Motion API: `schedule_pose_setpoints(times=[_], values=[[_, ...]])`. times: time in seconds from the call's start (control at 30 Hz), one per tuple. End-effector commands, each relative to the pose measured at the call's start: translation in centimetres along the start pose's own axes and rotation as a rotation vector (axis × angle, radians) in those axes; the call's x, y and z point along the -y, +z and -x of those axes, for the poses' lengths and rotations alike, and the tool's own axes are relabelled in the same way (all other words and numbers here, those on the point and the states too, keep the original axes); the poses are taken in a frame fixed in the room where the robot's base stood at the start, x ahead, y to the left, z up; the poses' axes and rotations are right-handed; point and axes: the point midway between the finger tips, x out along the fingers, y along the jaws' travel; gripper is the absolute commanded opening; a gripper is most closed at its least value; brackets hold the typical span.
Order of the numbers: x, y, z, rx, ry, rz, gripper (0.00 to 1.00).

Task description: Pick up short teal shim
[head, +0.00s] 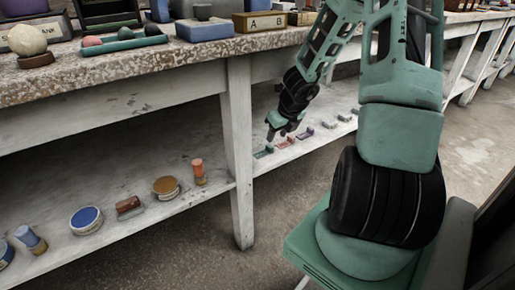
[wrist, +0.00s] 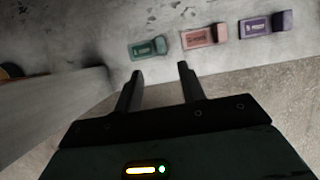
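The short teal shim looks like the small teal block lying on the lower shelf; in the wrist view the teal shim (wrist: 148,48) is just beyond my fingertips, to the left of a pink one. In the head view the teal shim (head: 263,152) lies just below my gripper (head: 285,135), right of the table leg. In the wrist view my gripper (wrist: 158,80) has its two fingers spread with nothing between them. The fingers are apart from the shim.
A pink shim (wrist: 204,36) and a purple shim (wrist: 264,25) lie in a row to the right on the shelf. The white table leg (head: 238,150) stands close to my gripper's left. The tabletop (head: 150,65) overhangs the shelf. More small pieces, including a blue-topped disc (head: 86,219), lie left of the leg.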

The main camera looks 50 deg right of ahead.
Motion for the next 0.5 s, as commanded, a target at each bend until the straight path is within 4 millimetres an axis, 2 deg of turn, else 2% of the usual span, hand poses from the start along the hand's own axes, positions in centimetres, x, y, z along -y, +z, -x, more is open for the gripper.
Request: schedule_pose_setpoints(times=[0.37,0.5], values=[[0.2,-0.1,-3.1,-0.001,-0.002,-0.011,0.4],[0.3,0.1,-4.9,-0.001,0.0,-0.011,0.4]])
